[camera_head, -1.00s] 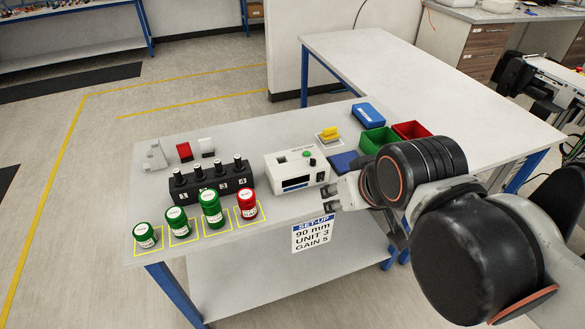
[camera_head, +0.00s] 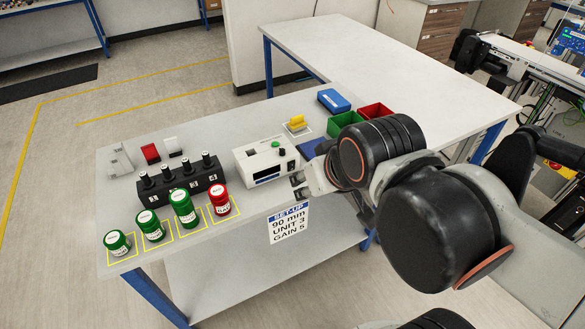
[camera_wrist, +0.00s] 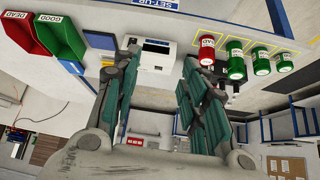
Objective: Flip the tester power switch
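The tester (camera_head: 243,168) is a white box on the near table. I cannot tell which part is the power switch. My gripper (camera_head: 299,186) is just right of the tester's front, near the table edge, apart from it as far as I can see. In the wrist view, the tester (camera_wrist: 156,60) shows between the two spread fingers of my gripper (camera_wrist: 162,66), with nothing held between them.
Left of the tester stands a black rack (camera_head: 180,186) with several black-topped posts. Several green jars (camera_head: 183,208) and a red jar (camera_head: 219,198) stand in front. Behind are a yellow block (camera_head: 296,121), a blue box (camera_head: 333,101), a green bin (camera_head: 344,123) and a red bin (camera_head: 375,111).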

